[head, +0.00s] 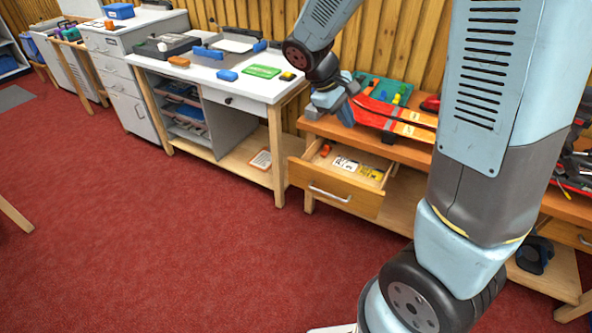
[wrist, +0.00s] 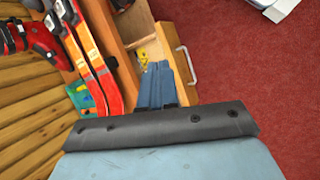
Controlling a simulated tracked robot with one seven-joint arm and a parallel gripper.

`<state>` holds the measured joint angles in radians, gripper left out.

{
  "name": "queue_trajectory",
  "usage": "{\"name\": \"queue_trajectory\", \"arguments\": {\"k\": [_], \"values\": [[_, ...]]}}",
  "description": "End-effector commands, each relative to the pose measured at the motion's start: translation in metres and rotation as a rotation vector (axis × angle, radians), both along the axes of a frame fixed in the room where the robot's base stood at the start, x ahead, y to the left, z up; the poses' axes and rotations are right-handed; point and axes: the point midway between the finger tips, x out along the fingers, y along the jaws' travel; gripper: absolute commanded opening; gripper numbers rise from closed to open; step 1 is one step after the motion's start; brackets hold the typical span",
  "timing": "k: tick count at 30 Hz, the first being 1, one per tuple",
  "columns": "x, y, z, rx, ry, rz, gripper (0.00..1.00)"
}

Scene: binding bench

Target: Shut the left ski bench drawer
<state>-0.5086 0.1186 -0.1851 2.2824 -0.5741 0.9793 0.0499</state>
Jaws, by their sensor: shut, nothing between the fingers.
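The left ski bench drawer (head: 336,197) is pulled out of the wooden ski bench (head: 408,150) and shows its open top. It has a wooden front with a pale bar handle (head: 330,193). Small yellow, white and orange items lie inside. In the wrist view the drawer (wrist: 178,55) lies just beyond the fingers, its handle (wrist: 188,66) on the right. My gripper (wrist: 157,68) is shut and empty, pointing toward the drawer from above. In the head view my gripper (head: 343,112) hangs over the bench's left end, behind and above the drawer's front.
Red skis (head: 400,122) and a green tray (head: 385,88) lie on the bench top close to my gripper. A white-topped workbench (head: 225,75) stands to the left. Open red carpet (head: 180,230) lies in front of the drawer.

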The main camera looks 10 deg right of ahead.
Motion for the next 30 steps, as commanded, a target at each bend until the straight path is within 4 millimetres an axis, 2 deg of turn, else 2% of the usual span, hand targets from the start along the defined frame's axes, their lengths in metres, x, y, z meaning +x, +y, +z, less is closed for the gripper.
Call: {"name": "queue_trajectory", "arguments": {"k": [1,12,21,30], "values": [[0.006,0.006,-0.012,-0.037,0.026,0.033,0.00],[0.047,0.044,-0.090,-0.320,0.154,0.283,0.00],[0.071,0.079,-0.155,-0.565,0.232,0.508,0.00],[0.086,0.116,-0.223,-0.823,0.286,0.748,0.00]]}}
